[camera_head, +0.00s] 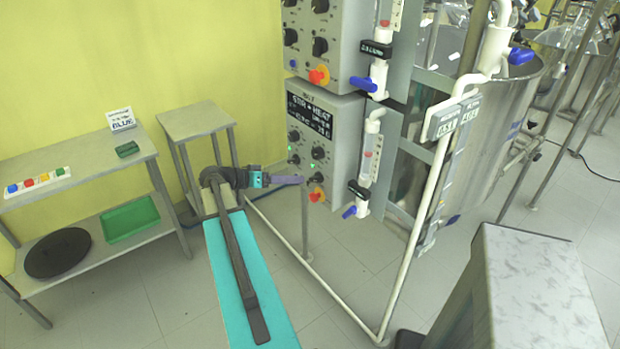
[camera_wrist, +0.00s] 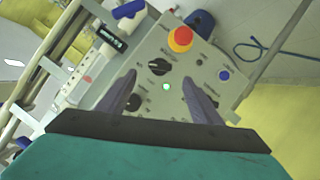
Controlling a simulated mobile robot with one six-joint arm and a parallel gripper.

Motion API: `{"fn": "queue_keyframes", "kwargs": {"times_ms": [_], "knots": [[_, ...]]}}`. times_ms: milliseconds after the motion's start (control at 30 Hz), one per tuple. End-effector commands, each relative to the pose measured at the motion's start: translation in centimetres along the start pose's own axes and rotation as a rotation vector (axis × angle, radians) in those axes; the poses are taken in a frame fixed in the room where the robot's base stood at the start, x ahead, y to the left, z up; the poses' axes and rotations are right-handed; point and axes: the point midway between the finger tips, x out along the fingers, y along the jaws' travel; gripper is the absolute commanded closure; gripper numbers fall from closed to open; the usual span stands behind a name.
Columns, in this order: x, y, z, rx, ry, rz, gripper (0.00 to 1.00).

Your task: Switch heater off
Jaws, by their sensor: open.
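The lower grey control box (camera_head: 336,120) carries a dark display whose text seems to read "STIR + HEAT". Its front has several black knobs, small green lights and a red-and-yellow button (camera_head: 316,194). My gripper (camera_head: 300,180) is in front of its lower part. In the wrist view, my gripper (camera_wrist: 161,80) is open and empty, its two fingers spread before the panel (camera_wrist: 205,55). A black knob (camera_wrist: 160,68) and a lit green light (camera_wrist: 166,87) show between the fingers. The red-and-yellow button (camera_wrist: 180,38) and a blue button (camera_wrist: 224,75) are beyond. The small labels are unreadable.
A second control box (camera_head: 325,40) sits above. White tubing with blue-handled valves (camera_head: 378,75) runs close on the right, before a steel vessel (camera_head: 510,90). A metal-topped table (camera_head: 75,170) and a small stand (camera_head: 193,120) are at left. A pale pipe frame (camera_head: 405,265) rises from the floor.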

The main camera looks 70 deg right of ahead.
Motion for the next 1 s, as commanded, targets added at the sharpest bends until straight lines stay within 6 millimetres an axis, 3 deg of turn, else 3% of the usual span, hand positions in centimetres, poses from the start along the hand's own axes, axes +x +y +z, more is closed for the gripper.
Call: {"fn": "queue_keyframes", "kwargs": {"times_ms": [500, 700, 1000], "knots": [[7.0, 0.1, -0.1, -0.001, 0.000, 0.002, 0.41], [8.2, 0.0, -0.1, -0.001, 0.001, 0.000, 0.41], [8.3, 0.0, 0.0, -0.001, 0.001, -0.001, 0.41]]}}
